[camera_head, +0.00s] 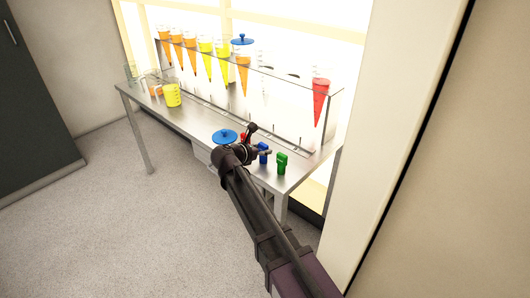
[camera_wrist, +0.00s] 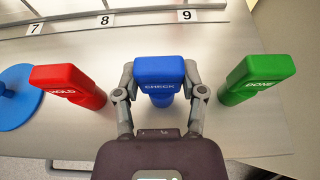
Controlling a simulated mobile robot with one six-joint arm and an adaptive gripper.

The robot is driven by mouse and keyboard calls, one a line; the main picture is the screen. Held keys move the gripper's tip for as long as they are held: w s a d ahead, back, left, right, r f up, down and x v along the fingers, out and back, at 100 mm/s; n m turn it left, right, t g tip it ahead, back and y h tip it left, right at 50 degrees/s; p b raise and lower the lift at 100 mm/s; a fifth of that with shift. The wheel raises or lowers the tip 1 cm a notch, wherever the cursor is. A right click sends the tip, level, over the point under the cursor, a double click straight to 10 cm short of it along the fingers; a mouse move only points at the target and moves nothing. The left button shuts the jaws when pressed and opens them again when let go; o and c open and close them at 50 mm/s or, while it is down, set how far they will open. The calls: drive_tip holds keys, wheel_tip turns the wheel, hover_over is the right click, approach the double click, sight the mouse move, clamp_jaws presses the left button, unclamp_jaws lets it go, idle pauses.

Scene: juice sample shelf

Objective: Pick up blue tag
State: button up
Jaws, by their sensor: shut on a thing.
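The blue tag (camera_wrist: 159,70), lettered "CHECK", stands on the metal table between the two fingers of my gripper (camera_wrist: 159,82) in the wrist view. The fingers touch it on both sides and are shut on it. In the head view the blue tag (camera_head: 263,153) shows just right of my gripper (camera_head: 256,145), partly hidden by it. A red tag (camera_wrist: 68,84), its lettering partly readable, stands to the left. A green tag (camera_wrist: 256,77) stands to the right, apart from my gripper.
A blue round lid (camera_wrist: 14,97) lies left of the red tag. Behind is a clear rack (camera_head: 290,125) with cones of orange, yellow and red juice; slots 7, 8 and 9 show. A yellow beaker (camera_head: 172,95) stands at the table's left. The table's front edge is close.

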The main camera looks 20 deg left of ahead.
sight(262, 145)
drive_tip(key=shift+r, duration=0.15)
wheel_tip(262, 145, up, 4)
drive_tip(key=p, duration=0.3)
drive_tip(key=shift+f+p, duration=0.25)
drive_tip(key=shift+p, duration=0.1)
drive_tip(key=s+a, duration=0.3)
drive_tip(key=s, duration=0.4)
drive_tip(key=s+a+r+p, duration=0.1)
drive_tip(key=s+a, duration=0.2)
drive_tip(key=s, duration=0.4)
drive_tip(key=shift+s, duration=0.4)
drive_tip(key=shift+r, duration=0.1)
